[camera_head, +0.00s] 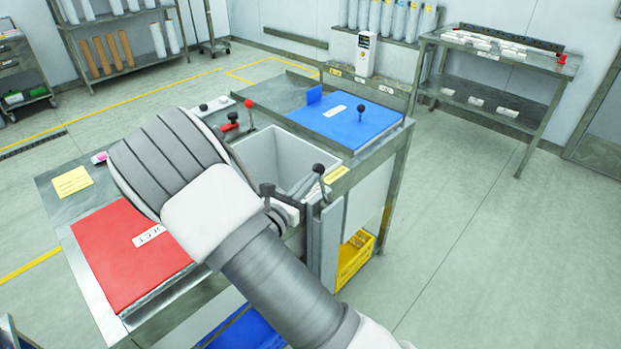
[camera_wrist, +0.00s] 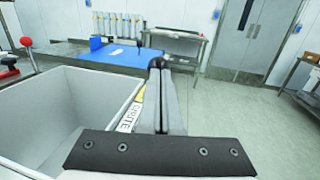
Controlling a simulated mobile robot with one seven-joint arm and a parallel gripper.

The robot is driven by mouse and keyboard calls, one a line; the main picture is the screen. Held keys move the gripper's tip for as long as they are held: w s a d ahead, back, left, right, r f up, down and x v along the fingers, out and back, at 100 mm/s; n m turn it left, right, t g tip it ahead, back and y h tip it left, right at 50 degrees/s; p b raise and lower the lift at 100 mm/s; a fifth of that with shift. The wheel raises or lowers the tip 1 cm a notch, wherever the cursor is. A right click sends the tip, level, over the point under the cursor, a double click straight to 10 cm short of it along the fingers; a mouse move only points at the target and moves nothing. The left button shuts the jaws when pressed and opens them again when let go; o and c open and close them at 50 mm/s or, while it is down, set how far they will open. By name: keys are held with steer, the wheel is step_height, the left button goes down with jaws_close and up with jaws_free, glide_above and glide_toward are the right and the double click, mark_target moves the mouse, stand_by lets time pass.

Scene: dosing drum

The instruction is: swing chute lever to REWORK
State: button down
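The chute lever appears to be the dark rod with a black knob (camera_head: 318,168) at the near right corner of the grey bin; a dark knob (camera_wrist: 157,63) also shows in the wrist view. My gripper (camera_wrist: 160,72) reaches toward that knob, its grey fingers close together. Whether the lever is between the fingers or just beyond them is not clear. A yellow label reading CHUTE (camera_wrist: 130,117) lies on the bin's edge, left of the fingers. My thick grey arm hides much of the gripper in the head view. No REWORK marking is readable.
The open grey bin (camera_head: 262,150) sits in the bench beside my gripper. A blue panel (camera_head: 350,122) with a dark knob lies behind it, and a red panel (camera_head: 120,255) lies at left. A red-knobbed lever (camera_head: 249,104) stands behind the bin. A yellow crate (camera_head: 355,255) is below; floor is clear at right.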

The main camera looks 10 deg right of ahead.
steer(key=w+d+r+m+g+y+p, duration=0.1)
steer(key=w+d+g+y+p, duration=0.4)
steer(key=w+d, duration=0.3)
steer(key=d+y, duration=0.1)
steer(key=d, duration=0.2)
steer(key=shift+d+r, duration=0.15)
steer(key=shift+d, duration=0.05)
steer(key=shift+w+d+r, duration=0.1)
steer(key=shift+w+d, duration=0.05)
steer(key=shift+d, duration=0.05)
steer(key=shift+r, duration=0.15)
